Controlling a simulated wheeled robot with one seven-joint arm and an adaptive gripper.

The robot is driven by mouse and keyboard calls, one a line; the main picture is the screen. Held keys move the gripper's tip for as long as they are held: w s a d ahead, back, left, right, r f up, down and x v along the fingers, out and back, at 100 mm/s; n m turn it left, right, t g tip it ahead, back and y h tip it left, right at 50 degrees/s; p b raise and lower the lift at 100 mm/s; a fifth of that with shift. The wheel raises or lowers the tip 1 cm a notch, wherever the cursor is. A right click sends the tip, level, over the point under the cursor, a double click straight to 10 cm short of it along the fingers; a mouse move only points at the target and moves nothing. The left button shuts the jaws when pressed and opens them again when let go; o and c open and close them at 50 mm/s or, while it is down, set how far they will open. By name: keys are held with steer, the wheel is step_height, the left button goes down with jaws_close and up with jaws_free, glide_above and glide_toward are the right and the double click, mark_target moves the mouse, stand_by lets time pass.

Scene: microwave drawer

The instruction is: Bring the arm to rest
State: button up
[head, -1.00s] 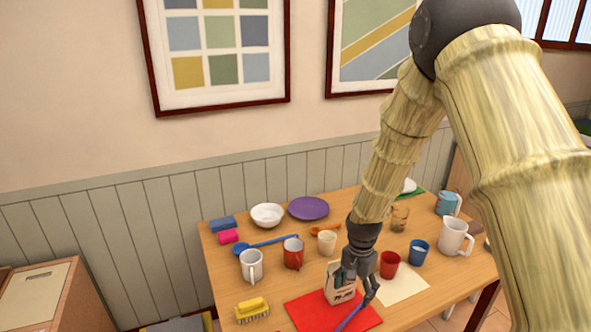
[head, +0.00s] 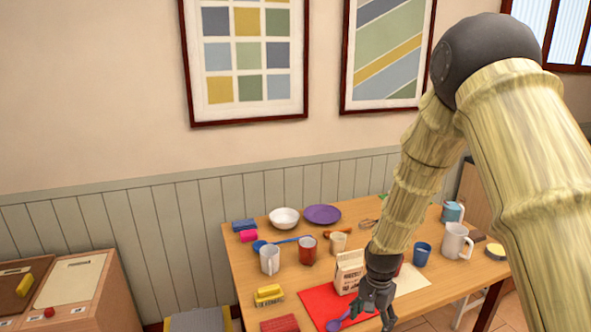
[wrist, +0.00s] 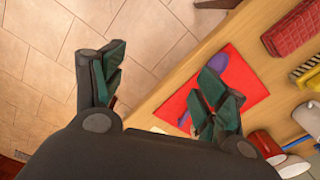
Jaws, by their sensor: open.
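My gripper (head: 375,316) is at the front edge of the wooden table, over or just in front of the red mat. In the wrist view my gripper (wrist: 160,90) has its two fingers spread wide, with nothing between them but floor tiles and the table's edge below. My arm reaches down to it from the upper right in the head view. A purple spoon (head: 338,325) lies on the red mat (head: 312,299), left of the gripper. A carton (head: 348,270) stands just behind the gripper.
The table (head: 237,276) holds a white mug (head: 269,260), a red mug (head: 308,250), a blue cup (head: 422,254), a large white mug (head: 457,241), a yellow brush (head: 268,293) and a red block (head: 280,324). Tiled floor (wrist: 40,50) beside the table is open.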

steer(key=s+f+n, duration=0.3)
steer(key=s+f, duration=1)
steer(key=f, duration=0.3)
steer(key=s+d+f+n, duration=0.1)
steer(key=s+f+n, duration=0.1)
steer(key=s, duration=1)
steer(key=s+d+f+n, duration=0.1)
steer(key=s+f+n, duration=0.2)
steer(key=s, duration=0.9)
step_height(320, 180, down, 2)
steer(key=shift+s+f+n, duration=0.15)
steer(key=shift+n, duration=0.15)
steer(key=shift+d, duration=0.1)
